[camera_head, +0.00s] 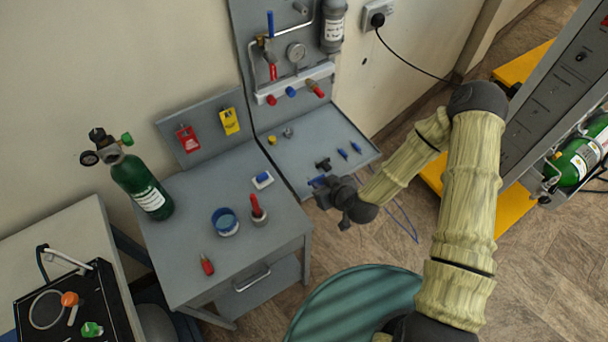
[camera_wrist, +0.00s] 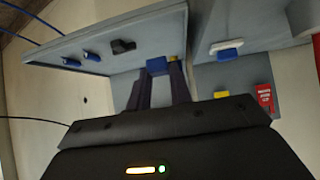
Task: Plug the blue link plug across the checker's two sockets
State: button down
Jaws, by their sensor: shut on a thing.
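My gripper (camera_head: 321,186) is over the front edge of the grey shelf at the right of the bench. It is shut on a small blue block, the blue link plug (camera_head: 317,181). In the wrist view the blue link plug (camera_wrist: 157,66) sits between the tips of my gripper (camera_wrist: 158,74), and the fingers hide part of it. A white block with a blue top (camera_head: 263,179) lies on the bench to the left, and it also shows in the wrist view (camera_wrist: 226,48). I cannot make out for certain which thing is the checker, and no two sockets are discernible.
The grey shelf (camera_head: 300,152) holds a black fitting (camera_head: 323,164) and two small blue pieces (camera_head: 349,150). Blue leads hang near my gripper.

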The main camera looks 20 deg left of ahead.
jog(key=s+d+r+p, duration=0.3)
jog(key=s+d, duration=0.2)
jog(key=shift+s+d, duration=0.15)
jog(key=shift+d, duration=0.2)
dwell(0.4)
jog(key=w+d+m+t+h, duration=0.1)
jog(key=w+d+m+h, duration=0.2)
jog(key=d, duration=0.6)
jog(key=w+d+f+m+t+h, duration=0.1)
jog(key=w+d+m+t+h, duration=0.1)
jog(key=w+d+m+h, duration=0.2)
jog(key=w+d+m, duration=0.2)
jog(key=w+d, duration=0.2)
jog(key=d, duration=0.2)
jog(key=shift+d+f, duration=0.2)
jog(key=shift+a, duration=0.1)
dwell(0.6)
dwell(0.4)
